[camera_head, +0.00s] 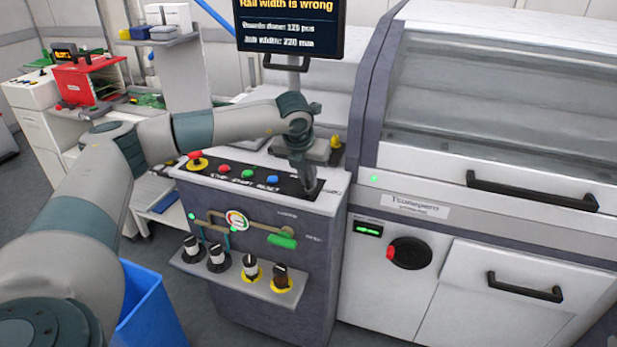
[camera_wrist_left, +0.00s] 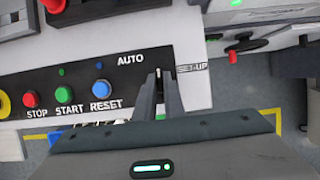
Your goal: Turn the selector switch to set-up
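My left gripper (camera_head: 305,188) reaches down to the right end of the black panel strip on the grey console. In the left wrist view its two fingers (camera_wrist_left: 160,88) stand close together around the selector switch (camera_wrist_left: 158,72). Only a dark sliver of the switch with a white mark shows between the fingertips, and the rest is hidden. AUTO is printed left of the switch and SET-UP right of it. The white mark lies between the two labels; its exact setting is hard to read. My right gripper is not in view.
Red STOP (camera_wrist_left: 30,99), green START (camera_wrist_left: 63,94) and blue RESET (camera_wrist_left: 99,90) buttons sit left of the switch. A yellow-based emergency stop (camera_head: 196,160) is farther left. A screen (camera_head: 290,28) reads "Rail width is wrong". Several knobs line the shelf (camera_head: 215,268) below.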

